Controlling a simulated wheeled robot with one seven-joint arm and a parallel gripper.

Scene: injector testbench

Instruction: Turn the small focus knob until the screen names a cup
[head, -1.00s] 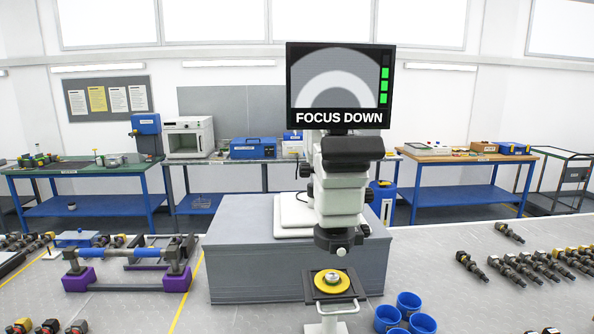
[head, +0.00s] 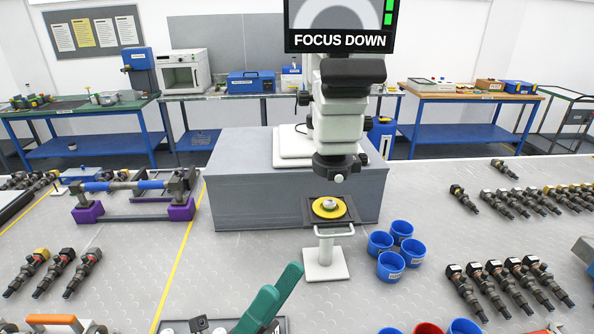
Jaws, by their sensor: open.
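The microscope (head: 338,122) stands on a grey block (head: 235,190) at the centre. Its screen (head: 340,40), cut off at the top, reads "FOCUS DOWN" under a pale grey arc, with green bars at the right. Dark knobs show on the microscope's left side (head: 303,98) and at its lower right (head: 364,158); I cannot tell which is the small focus knob. Below the lens a yellow disc with a small metal part (head: 329,206) lies on a dark plate on a white stand (head: 325,262). My gripper is not in view.
Several blue cups (head: 390,265) stand right of the white stand. Injectors lie in rows at right (head: 510,285) and left (head: 60,270). A teal handle-like object (head: 270,300) rises at the front.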

